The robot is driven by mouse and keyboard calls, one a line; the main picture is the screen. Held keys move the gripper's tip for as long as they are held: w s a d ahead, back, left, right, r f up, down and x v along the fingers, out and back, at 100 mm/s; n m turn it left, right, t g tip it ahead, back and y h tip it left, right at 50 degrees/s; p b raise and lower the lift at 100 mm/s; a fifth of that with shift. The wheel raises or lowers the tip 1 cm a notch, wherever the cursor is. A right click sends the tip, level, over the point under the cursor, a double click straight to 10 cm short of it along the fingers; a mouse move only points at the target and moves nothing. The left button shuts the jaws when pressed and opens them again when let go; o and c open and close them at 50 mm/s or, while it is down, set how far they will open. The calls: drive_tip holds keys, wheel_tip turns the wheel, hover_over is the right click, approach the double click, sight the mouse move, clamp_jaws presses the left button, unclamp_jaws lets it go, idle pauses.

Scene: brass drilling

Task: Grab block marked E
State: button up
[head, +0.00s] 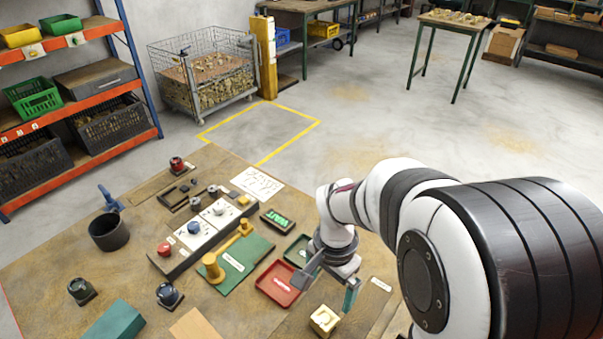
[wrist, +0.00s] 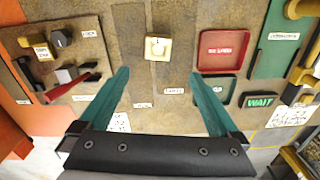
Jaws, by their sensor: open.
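A small cream-yellow block (head: 325,320) sits on the brown bench at the front, and it also shows in the wrist view (wrist: 157,48) at upper centre. It has a mark on top that I cannot read clearly, so I cannot tell whether it is an E. My gripper (head: 330,290) is open and empty, held above the bench near this block. In the wrist view its two green fingers (wrist: 160,75) are spread wide, and the block appears between and beyond their tips, apart from both.
A red tray (head: 273,293) and a green tray (head: 291,252) lie beside the block. A WAIT display (head: 277,220), a button panel (head: 176,262) and a yellow lever on a green plate (head: 258,252) stand farther left. A dark cup (head: 108,240) is at far left.

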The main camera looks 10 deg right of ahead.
sight(325, 317)
drive_tip(key=f, duration=1.2)
drive_tip(key=shift+s+a+f, duration=0.15)
drive_tip(key=shift+s, duration=0.25)
clamp_jaws()
